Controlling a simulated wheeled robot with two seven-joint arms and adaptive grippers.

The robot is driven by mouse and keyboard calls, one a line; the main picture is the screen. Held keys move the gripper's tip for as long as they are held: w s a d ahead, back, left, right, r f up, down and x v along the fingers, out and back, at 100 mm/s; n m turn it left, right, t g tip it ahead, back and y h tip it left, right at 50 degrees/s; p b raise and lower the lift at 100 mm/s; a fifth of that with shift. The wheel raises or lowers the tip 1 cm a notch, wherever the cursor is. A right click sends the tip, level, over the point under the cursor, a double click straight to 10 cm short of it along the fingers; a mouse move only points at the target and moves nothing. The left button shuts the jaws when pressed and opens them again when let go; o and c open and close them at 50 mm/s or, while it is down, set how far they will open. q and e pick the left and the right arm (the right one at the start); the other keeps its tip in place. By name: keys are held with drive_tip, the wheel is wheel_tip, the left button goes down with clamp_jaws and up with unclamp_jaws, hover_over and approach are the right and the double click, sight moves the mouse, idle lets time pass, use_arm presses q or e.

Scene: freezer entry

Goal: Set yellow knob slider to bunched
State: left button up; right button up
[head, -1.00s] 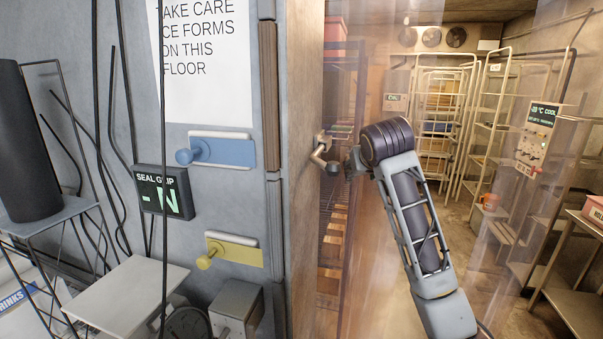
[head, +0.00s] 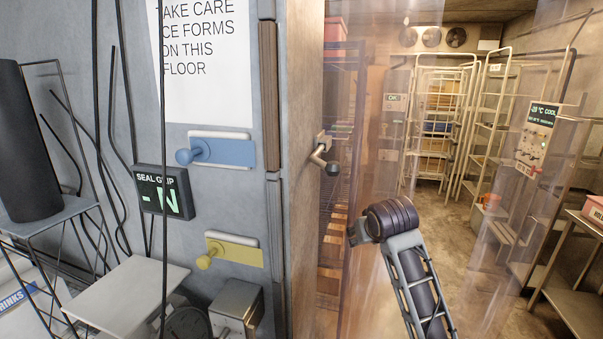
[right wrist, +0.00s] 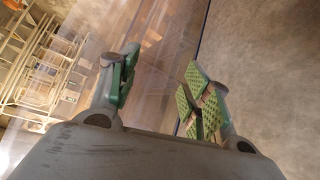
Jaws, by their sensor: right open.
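The yellow knob slider (head: 234,250) is on the grey wall left of the doorway, below a similar blue knob slider (head: 222,152). Its round yellow knob (head: 204,262) sits at the left end of the yellow plate. My right arm comes up from the lower right in the head view, in front of the clear curtain. My right gripper (right wrist: 158,88) shows in the right wrist view with green padded fingers spread apart and nothing between them. It is to the right of the yellow slider and apart from it. My left gripper is not in view.
A display reading "SEAL GRIP" (head: 165,192) hangs on the wall. A metal box (head: 236,308) and a light tray (head: 126,296) stand below the slider. A door handle (head: 323,155) juts from the door frame. Clear strip curtain (head: 385,90) hangs in the doorway.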

drive_tip(key=s+d+f+g, duration=0.2)
drive_tip(key=s+f, duration=0.9)
drive_tip(key=f, duration=0.1)
drive_tip(key=s+d+f+g, duration=0.2)
drive_tip(key=s+f, duration=0.9)
drive_tip(key=f, duration=0.1)
drive_tip(key=s+d+f+g, duration=0.15)
drive_tip(key=s+f, duration=0.35)
drive_tip(key=s, duration=0.6)
wheel_tip(320, 180, down, 33)
drive_tip(key=s+g, duration=0.2)
drive_tip(key=s, duration=0.1)
drive_tip(key=s+d+f, duration=0.2)
drive_tip(key=s+f, duration=0.8)
drive_tip(key=s, duration=0.1)
drive_tip(key=s+d+f+b, duration=0.1)
drive_tip(key=s+d+f, duration=0.1)
drive_tip(key=s+f, duration=0.9)
drive_tip(key=shift+n+g, duration=0.35)
drive_tip(key=shift+n, duration=0.05)
drive_tip(key=shift+s+a, duration=0.1)
